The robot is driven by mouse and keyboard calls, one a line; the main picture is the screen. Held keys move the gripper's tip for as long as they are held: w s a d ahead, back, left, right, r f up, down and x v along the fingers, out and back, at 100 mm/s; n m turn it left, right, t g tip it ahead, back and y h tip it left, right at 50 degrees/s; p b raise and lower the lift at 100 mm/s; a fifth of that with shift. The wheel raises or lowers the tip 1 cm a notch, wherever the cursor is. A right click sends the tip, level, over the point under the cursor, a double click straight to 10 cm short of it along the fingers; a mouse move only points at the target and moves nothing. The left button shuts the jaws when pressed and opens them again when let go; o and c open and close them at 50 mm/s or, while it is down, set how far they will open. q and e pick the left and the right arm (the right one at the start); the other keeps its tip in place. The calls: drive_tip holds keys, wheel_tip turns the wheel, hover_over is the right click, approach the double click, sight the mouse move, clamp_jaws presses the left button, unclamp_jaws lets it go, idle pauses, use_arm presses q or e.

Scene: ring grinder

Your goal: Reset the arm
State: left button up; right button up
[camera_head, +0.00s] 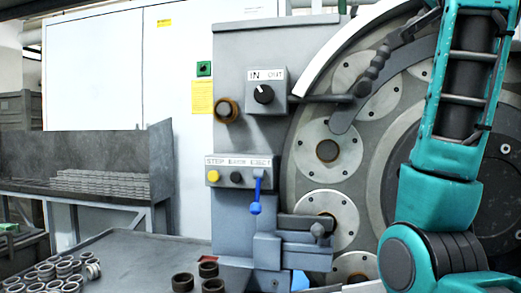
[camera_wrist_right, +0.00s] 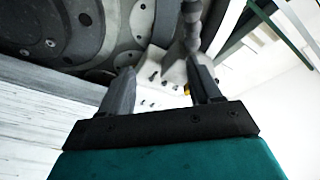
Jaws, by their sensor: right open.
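My teal right arm (camera_head: 450,170) stands at the right of the head view, in front of the ring grinder's large round plate (camera_head: 380,150). My right gripper shows in the right wrist view (camera_wrist_right: 160,90), with its two dark fingers apart and nothing between them. Part of the round machine plate with its discs (camera_wrist_right: 85,20) lies beyond the fingers at the upper left. A grey knobbed handle (camera_wrist_right: 190,20) is beyond the gap, near the right finger. My right gripper is out of sight in the head view. My left gripper is in neither view.
A grey control panel with an IN/OUT knob (camera_head: 263,94) and a blue lever (camera_head: 256,195) stands left of the plate. Several metal rings (camera_head: 55,275) lie on the grey table (camera_head: 140,250). Dark rings (camera_head: 183,282) sit near the panel. A workbench (camera_head: 85,185) stands at the left.

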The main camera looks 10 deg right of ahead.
drive_tip(key=w+a+f+n+g+y, duration=0.1)
drive_tip(key=w+f+n, duration=0.25)
drive_tip(key=f, duration=0.75)
drive_tip(key=w+a+f+n+g+y, duration=0.15)
drive_tip(key=w+f, duration=0.35)
drive_tip(key=f, duration=0.6)
wheel_tip(320, 180, down, 17)
drive_tip(key=s+a+n+g+y, duration=0.1)
drive_tip(key=a+n+y, duration=0.15)
drive_tip(key=n, duration=0.25)
drive_tip(key=s+a+f+n+g+y, duration=0.2)
drive_tip(key=s+f, duration=0.4)
drive_tip(key=f, duration=0.5)
drive_tip(key=s+a+f+n+g+y, duration=0.1)
drive_tip(key=s+a+f+n+g, duration=0.3)
drive_tip(key=f, duration=0.6)
drive_tip(key=s+a+f+n+g+y, duration=0.1)
drive_tip(key=s+f, duration=0.5)
drive_tip(key=s, duration=0.5)
drive_tip(key=s+a+f+n+g+y, duration=0.2)
drive_tip(key=s+f, duration=0.3)
drive_tip(key=s, duration=0.6)
drive_tip(key=w+a+f+t+y, duration=0.1)
drive_tip(key=w+a+f+t, duration=0.2)
drive_tip(key=w+f+t, duration=0.4)
drive_tip(key=shift+w+f+n+y, duration=0.3)
drive_tip(key=shift+w+f, duration=0.05)
drive_tip(key=shift+f, duration=0.9)
